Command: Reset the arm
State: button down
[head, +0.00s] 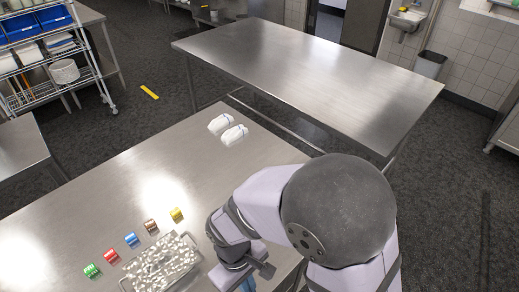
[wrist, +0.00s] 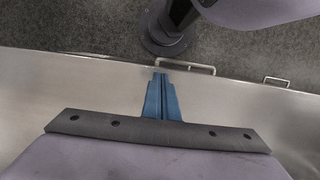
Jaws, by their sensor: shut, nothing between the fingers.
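My gripper (wrist: 160,75) shows in the wrist view with its two blue fingers pressed together and nothing between them. It points down over the edge of the steel table, where the metal top meets the dark floor. In the head view my arm bends at the lower middle and hides most of the gripper; only a bit of blue (head: 248,284) shows at the bottom edge. The gripper is to the right of the tray and apart from it.
A tray of pale pieces (head: 197,262) stands on the near steel table (head: 110,205). Several small coloured blocks (head: 131,240) lie in a row behind it. Two white wrapped items (head: 234,135) lie at the table's far end. The far table (head: 310,65) is bare.

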jog(key=w+d+r+m, duration=0.1)
jog(key=d+m, duration=0.2)
jog(key=d, duration=0.2)
jog(key=w+d+r+m+t+y+b, duration=0.1)
jog(key=w+d+r+m, duration=0.1)
jog(key=d, duration=0.4)
jog(key=w+d+r+m, duration=0.1)
jog(key=d+m, duration=0.3)
jog(key=d, duration=0.2)
jog(key=shift+w+d+r+t+y, duration=0.25)
jog(key=shift+w+r+t+y, duration=0.05)
jog(key=shift+w+r+y, duration=0.1)
